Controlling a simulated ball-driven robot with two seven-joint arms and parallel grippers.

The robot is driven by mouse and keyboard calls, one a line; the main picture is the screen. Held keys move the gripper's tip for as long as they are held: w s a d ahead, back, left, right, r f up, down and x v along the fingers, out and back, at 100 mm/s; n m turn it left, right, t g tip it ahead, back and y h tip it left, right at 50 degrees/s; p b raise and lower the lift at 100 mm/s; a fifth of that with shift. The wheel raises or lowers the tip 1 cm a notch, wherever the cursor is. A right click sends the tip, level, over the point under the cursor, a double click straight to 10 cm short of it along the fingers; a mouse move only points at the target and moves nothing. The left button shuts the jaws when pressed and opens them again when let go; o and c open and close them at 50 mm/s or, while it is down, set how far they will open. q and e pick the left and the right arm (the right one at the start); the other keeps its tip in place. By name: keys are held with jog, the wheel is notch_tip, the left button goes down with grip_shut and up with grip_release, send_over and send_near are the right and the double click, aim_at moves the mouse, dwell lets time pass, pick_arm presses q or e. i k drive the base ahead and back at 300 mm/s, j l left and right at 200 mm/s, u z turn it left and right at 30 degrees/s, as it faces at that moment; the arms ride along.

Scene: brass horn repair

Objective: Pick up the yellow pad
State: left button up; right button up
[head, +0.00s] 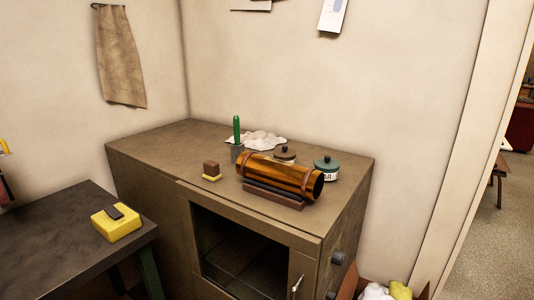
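A yellow block-shaped pad (124,229) lies on the dark table (60,225) at the lower left, near its right edge. A small black piece (115,212) rests on its top. A second, much smaller yellow piece (212,178) lies on the brown cabinet top, against the foot of a small brown block (211,168). I cannot tell from this view alone which yellow thing the task names. Neither of my grippers shows.
The brown cabinet (150,142) holds a shiny brown cylinder (275,175) on a dark cradle, lidded jars (326,168), a white cloth (262,139) and a green-handled tool (236,130) in a cup. Its front has an open compartment. A doorway is at right.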

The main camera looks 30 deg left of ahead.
aim_at(211, 169)
jog(key=i+j, duration=0.15)
jog(key=j, duration=0.25)
jog(key=i+j, duration=0.15)
jog(key=j, duration=0.2)
jog(key=i+j, duration=0.2)
jog(key=j, duration=0.2)
jog(key=i+j, duration=0.15)
jog(key=j, duration=0.2)
jog(key=i+j, duration=0.15)
jog(key=j, duration=0.25)
jog(key=l, duration=0.4)
jog(key=u, duration=1.25)
